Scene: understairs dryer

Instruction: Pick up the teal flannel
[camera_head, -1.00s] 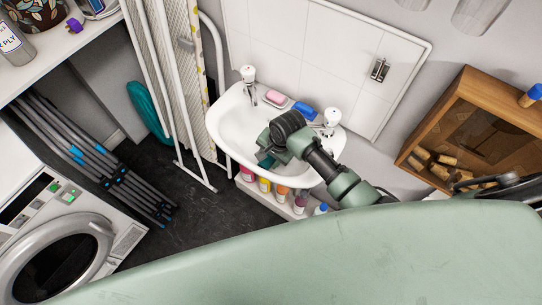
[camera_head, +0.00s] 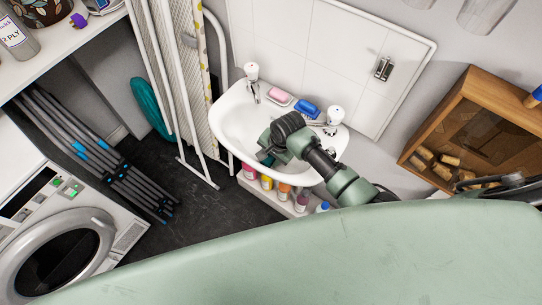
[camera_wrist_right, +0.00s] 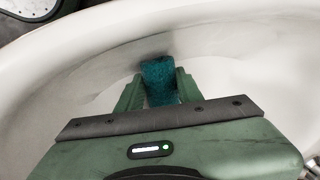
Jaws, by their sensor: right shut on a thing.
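The teal flannel (camera_wrist_right: 159,80) shows in the right wrist view, between the two green fingers of my right gripper (camera_wrist_right: 157,86). The gripper is shut on it, inside the white basin (camera_wrist_right: 235,75). In the head view my right gripper (camera_head: 268,153) reaches down into the sink (camera_head: 230,118). The flannel is mostly hidden there behind the gripper and wrist. I cannot tell whether the flannel still touches the basin. My left gripper is not in view.
Two taps (camera_head: 251,74) stand on the sink's back rim, with a pink soap (camera_head: 280,96) and a blue item (camera_head: 306,108) between them. Bottles (camera_head: 267,182) line a shelf below. An ironing board (camera_head: 185,80) stands left. A wooden cabinet (camera_head: 440,120) hangs right.

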